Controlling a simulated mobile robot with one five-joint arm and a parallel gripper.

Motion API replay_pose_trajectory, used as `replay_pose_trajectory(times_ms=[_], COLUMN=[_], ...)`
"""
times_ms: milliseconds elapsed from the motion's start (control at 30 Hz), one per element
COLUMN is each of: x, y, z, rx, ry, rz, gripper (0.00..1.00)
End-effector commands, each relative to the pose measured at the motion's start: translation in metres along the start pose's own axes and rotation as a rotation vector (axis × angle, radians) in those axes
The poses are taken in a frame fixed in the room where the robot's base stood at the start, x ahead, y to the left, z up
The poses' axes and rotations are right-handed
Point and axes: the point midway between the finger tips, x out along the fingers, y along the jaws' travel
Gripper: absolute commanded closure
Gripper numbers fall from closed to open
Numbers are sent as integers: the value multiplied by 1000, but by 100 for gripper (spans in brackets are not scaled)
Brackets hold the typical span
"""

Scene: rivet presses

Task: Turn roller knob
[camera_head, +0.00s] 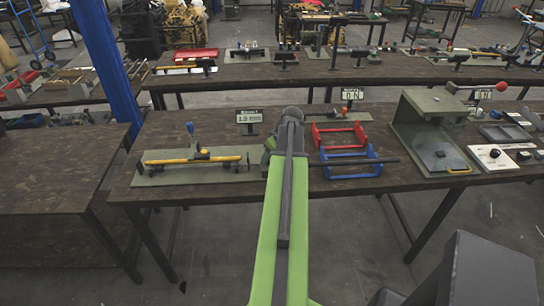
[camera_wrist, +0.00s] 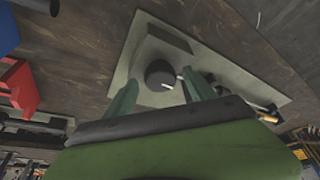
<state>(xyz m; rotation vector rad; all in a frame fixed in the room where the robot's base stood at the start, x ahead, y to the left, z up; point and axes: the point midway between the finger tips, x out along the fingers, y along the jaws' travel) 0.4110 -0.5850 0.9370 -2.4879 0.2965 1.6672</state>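A dark round knob (camera_wrist: 160,74) with a white mark stands on a pale grey-green plate (camera_wrist: 205,62) in the wrist view. My gripper (camera_wrist: 160,80) is open, with one green finger on each side of the knob. A gap shows between knob and fingers, and I see no grip on it. In the head view my green arm reaches over the table, and my gripper (camera_head: 269,146) is partly hidden behind it. A plate with a yellow bar (camera_head: 185,158) lies left of the arm. The knob cannot be made out there.
A small display (camera_head: 249,117) stands beyond the plate. A red frame (camera_head: 338,136) and a blue frame (camera_head: 350,163) with a dark rod stand right of the arm. A green press (camera_head: 428,135) is farther right. The left table (camera_head: 60,170) is mostly bare.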

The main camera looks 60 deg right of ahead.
Motion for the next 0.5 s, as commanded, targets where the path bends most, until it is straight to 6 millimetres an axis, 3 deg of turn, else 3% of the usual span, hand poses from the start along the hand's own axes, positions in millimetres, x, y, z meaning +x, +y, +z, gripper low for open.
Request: replay_pose_trajectory(times_ms=[267,500], x=[-4,-40], y=[0,0], z=[-1,-3], rx=[0,2], ry=[2,2], rz=[0,1], gripper=[36,36])
